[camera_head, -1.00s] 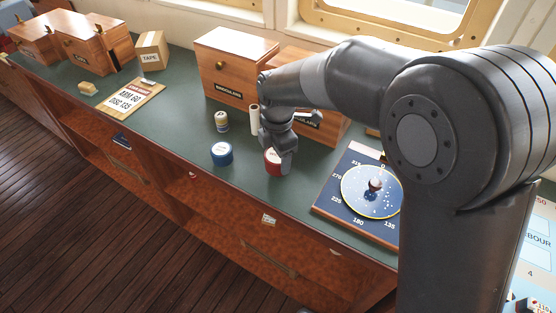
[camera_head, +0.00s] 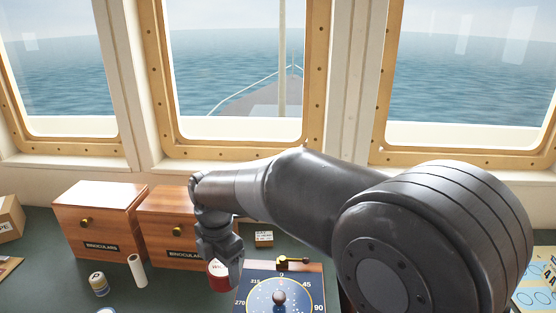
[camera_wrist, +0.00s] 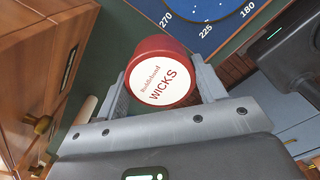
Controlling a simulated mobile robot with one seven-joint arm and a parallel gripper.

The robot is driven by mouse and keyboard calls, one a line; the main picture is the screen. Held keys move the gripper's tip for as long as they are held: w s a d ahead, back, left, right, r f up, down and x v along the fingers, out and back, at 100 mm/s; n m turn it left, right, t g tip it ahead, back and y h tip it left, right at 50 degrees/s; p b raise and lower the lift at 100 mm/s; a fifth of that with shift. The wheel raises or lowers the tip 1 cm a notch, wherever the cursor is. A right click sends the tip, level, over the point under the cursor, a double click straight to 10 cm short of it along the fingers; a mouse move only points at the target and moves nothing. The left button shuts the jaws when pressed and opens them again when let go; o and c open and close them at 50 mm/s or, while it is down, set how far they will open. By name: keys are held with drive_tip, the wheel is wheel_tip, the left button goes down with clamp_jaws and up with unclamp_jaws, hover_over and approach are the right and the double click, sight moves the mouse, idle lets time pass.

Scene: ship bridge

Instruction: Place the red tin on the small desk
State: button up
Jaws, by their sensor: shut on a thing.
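The red tin (camera_head: 217,281) has a white lid. In the wrist view the lid of the red tin (camera_wrist: 165,78) reads "WICKS". My gripper (camera_head: 230,274) points down and is shut on the tin. The wrist view shows the fingers of my gripper (camera_wrist: 163,90) on either side of it. The tin is beside the left edge of the compass-rose board; I cannot tell whether it is clear of the counter. I cannot make out the small desk in these frames.
Two wooden binocular boxes (camera_head: 98,222) stand on the green counter (camera_head: 50,285) left of and behind my gripper. A yellow-and-dark tin (camera_head: 99,284) and a white roll (camera_head: 138,271) stand left. The compass-rose board (camera_head: 250,302) lies right. Windows line the back.

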drive_tip(key=w+d+f+m, duration=0.2)
drive_tip(key=w+d+m, duration=0.5)
drive_tip(key=w, duration=0.1)
drive_tip(key=w+d+f+m, duration=0.1)
drive_tip(key=w+d+m, duration=0.6)
drive_tip(key=w+d+f+m, duration=0.2)
drive_tip(key=w+d+m, duration=0.5)
drive_tip(key=w, duration=0.1)
drive_tip(key=shift+w+d+f, duration=0.1)
drive_tip(key=shift+w+f, duration=0.2)
drive_tip(key=w+d+f+m, duration=0.1)
drive_tip(key=w+d+m, duration=0.1)
drive_tip(key=d+m, duration=0.25)
drive_tip(key=w+d+f+m, duration=0.2)
drive_tip(key=w+d+m, duration=0.1)
drive_tip(key=d, duration=0.3)
drive_tip(key=s+a+r+n, duration=0.3)
drive_tip(key=s+a+n, duration=0.6)
drive_tip(key=a, duration=0.1)
drive_tip(key=s+a+r+n, duration=0.2)
drive_tip(key=s+a+n, duration=0.8)
drive_tip(key=a, duration=0.1)
drive_tip(key=s+a+r+n, duration=0.3)
drive_tip(key=s+a+n, duration=0.7)
drive_tip(key=a, duration=0.1)
drive_tip(key=shift+r, duration=0.35)
drive_tip(key=shift+s+a+n, duration=0.2)
drive_tip(key=shift+s+n, duration=0.25)
drive_tip(key=shift+s, duration=0.2)
